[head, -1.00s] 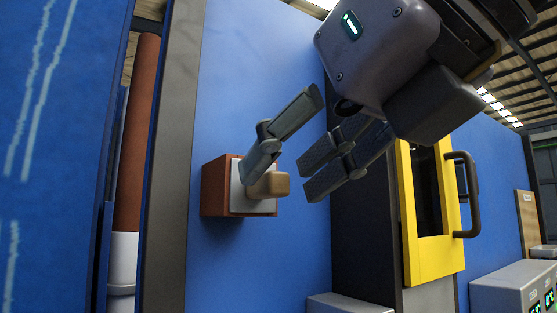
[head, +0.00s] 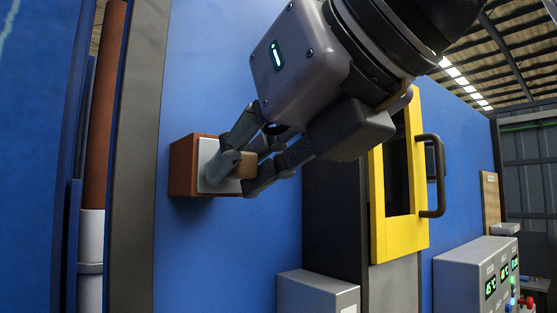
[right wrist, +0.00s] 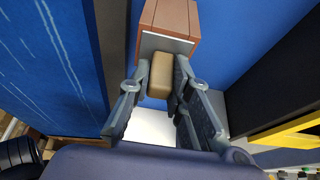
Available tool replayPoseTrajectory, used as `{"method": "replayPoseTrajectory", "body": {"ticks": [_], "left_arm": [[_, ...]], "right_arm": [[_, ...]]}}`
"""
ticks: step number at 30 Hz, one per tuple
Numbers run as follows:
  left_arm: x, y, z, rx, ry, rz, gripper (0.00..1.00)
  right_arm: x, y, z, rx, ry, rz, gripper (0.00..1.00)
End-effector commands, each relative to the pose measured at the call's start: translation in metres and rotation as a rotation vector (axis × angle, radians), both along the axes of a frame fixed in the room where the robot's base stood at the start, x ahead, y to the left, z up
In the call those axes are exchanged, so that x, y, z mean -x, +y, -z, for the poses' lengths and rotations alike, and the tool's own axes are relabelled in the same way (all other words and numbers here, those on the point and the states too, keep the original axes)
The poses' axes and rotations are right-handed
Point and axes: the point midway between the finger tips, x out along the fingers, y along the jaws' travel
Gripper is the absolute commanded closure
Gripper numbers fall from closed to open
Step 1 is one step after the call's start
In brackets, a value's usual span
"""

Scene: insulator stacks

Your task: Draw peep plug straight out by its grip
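The peep plug shows a tan, rounded block-shaped grip (head: 246,166) that sticks out of a pale plate on a reddish-brown block (head: 182,168) on the blue wall. The grip (right wrist: 160,76) is also in the right wrist view, in front of the brown block (right wrist: 171,20). My right gripper (head: 238,172) has its fingers on both sides of the grip. In the right wrist view the fingertips (right wrist: 162,68) lie close against its left and right sides, and it looks shut on it. The plug seems seated, with its inner part hidden. My left gripper is not in view.
A yellow-framed door (head: 400,245) with a dark handle (head: 437,178) stands right of the plug. A grey box (head: 312,295) and a control panel (head: 475,275) are lower right. A dark post (head: 143,150) stands to the left. Blue wall below the plug is bare.

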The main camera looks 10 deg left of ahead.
Motion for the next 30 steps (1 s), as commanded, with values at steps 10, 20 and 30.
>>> {"method": "replayPoseTrajectory", "body": {"ticks": [10, 20, 30], "left_arm": [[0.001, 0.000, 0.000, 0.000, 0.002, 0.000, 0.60], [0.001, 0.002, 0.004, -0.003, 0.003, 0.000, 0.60], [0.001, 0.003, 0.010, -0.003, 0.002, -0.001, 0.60]], "right_arm": [[0.000, 0.000, 0.000, -0.001, -0.001, 0.000, 1.00], [0.003, -0.004, 0.000, -0.002, -0.001, 0.000, 1.00], [0.012, -0.015, 0.000, -0.001, -0.002, 0.001, 1.00]]}}
